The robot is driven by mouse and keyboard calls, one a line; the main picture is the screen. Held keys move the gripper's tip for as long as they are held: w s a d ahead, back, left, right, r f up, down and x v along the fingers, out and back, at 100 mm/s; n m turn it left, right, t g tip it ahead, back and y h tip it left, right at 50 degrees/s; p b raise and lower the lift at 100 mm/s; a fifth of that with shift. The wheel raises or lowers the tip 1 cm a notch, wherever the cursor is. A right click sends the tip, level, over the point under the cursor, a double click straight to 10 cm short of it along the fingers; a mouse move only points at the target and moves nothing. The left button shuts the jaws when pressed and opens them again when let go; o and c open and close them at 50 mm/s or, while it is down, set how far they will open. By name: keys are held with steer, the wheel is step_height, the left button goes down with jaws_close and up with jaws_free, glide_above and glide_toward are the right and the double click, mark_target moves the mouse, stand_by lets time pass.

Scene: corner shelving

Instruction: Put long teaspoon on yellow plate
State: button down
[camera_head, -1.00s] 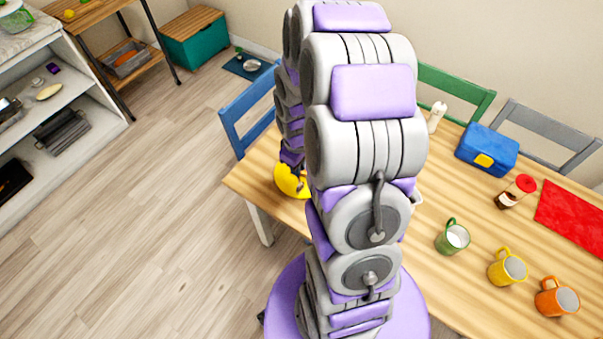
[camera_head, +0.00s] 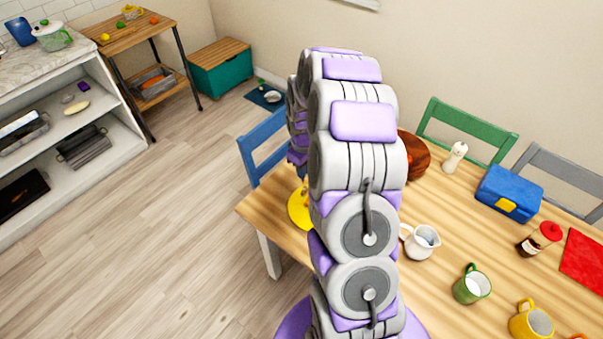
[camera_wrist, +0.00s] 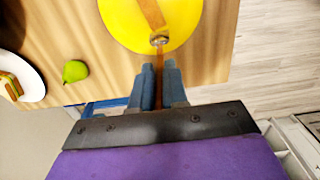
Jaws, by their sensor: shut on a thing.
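The yellow plate (camera_wrist: 185,25) lies on the wooden table at the top of the wrist view. In the head view, the yellow plate (camera_head: 297,212) shows at the table's left corner, partly behind my arm. My gripper (camera_wrist: 160,70) is shut on the long teaspoon (camera_wrist: 159,41). A narrow brown handle runs between the fingers, and the small metallic end shows over the plate's near part. Whether the spoon touches the plate I cannot tell. A flat brown piece (camera_wrist: 151,12) shows on the plate beyond the spoon's tip; what it is stays unclear.
A green pear (camera_wrist: 75,71) and a white plate with food (camera_wrist: 27,78) lie to the left in the wrist view. A white jug (camera_head: 420,243), a green mug (camera_head: 472,286) and a blue box (camera_head: 509,192) stand on the table (camera_head: 440,205). A blue chair (camera_head: 262,147) stands by its left end.

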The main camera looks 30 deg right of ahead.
steer(key=f, duration=0.1)
steer(key=w+f, duration=0.1)
steer(key=f+b, duration=0.1)
steer(key=shift+w+d+f, duration=0.2)
steer(key=shift+w+f, duration=0.05)
steer(key=shift+w, duration=0.1)
steer(key=c, duration=1.1)
jaws_free()
steer(key=shift+f, duration=0.1)
steer(key=shift+c, duration=0.2)
